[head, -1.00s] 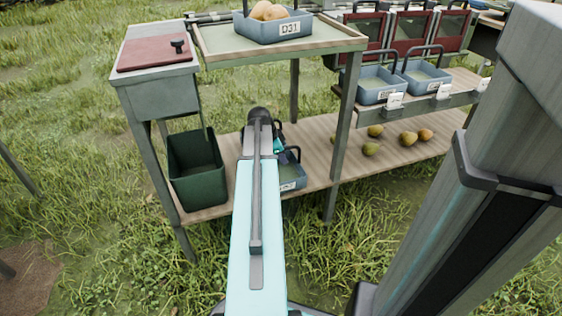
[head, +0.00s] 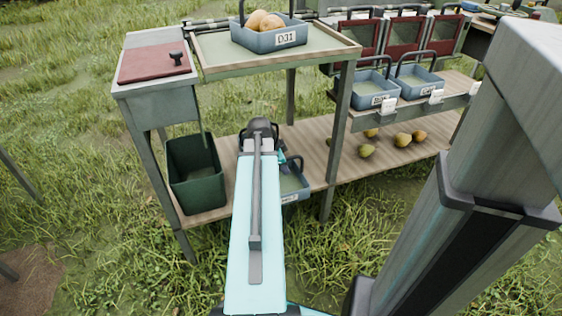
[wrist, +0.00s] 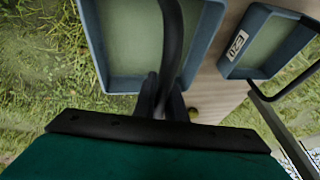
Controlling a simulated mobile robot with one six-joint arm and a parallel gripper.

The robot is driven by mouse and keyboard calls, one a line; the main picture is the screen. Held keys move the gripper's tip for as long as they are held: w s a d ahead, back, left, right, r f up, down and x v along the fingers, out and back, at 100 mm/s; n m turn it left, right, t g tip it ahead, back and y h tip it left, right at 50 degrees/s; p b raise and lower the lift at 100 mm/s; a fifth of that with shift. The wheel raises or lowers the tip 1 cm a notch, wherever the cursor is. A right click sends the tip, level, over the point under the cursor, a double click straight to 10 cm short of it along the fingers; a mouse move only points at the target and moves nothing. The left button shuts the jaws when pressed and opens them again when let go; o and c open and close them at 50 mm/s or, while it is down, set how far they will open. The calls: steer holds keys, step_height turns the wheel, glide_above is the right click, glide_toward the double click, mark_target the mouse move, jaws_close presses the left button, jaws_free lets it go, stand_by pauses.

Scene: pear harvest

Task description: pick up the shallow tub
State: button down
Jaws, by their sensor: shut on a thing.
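The shallow tub (head: 291,186) is blue-grey with a pale green floor, a dark arched handle and a white label. In the head view it is at the front edge of the lower shelf, partly hidden by my arm. My gripper (head: 282,160) is mostly hidden behind my arm there. In the wrist view the tub (wrist: 98,50) looks empty, and my gripper (wrist: 165,100) is shut on its dark handle (wrist: 172,40). Grass shows beside the tub on the left and wood on the right. I cannot tell whether its base is clear of the shelf.
Another labelled tub (wrist: 270,40) is close on the right in the wrist view. A dark green bin (head: 196,178) stands left of my arm on the lower shelf (head: 312,140). Several pears (head: 403,140) lie to the right. A shelf post (head: 340,130) stands just right of the tub.

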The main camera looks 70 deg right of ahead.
steer(key=a, duration=0.1)
steer(key=s, duration=0.1)
steer(key=a, duration=0.1)
steer(key=shift+s+a+r+p, duration=0.2)
steer(key=shift+s+a+p, duration=0.05)
steer(key=shift+a+p, duration=0.05)
steer(key=shift+d+r+p, duration=0.1)
steer(key=shift+r+p, duration=0.05)
steer(key=shift+p, duration=1.05)
steer(key=a+p, duration=0.1)
steer(key=p, duration=0.6)
steer(key=shift+s+a+r, duration=0.1)
steer(key=shift+s, duration=0.3)
steer(key=shift+s+a+p, duration=0.1)
steer(key=shift+a+p, duration=0.1)
steer(key=shift+p, duration=0.75)
steer(key=a+p, duration=0.1)
steer(key=p, duration=0.3)
steer(key=s+a+p, duration=0.1)
steer(key=p, duration=0.4)
steer(key=shift+s+a, duration=0.25)
steer(key=shift+a, duration=0.15)
steer(key=shift+s, duration=0.1)
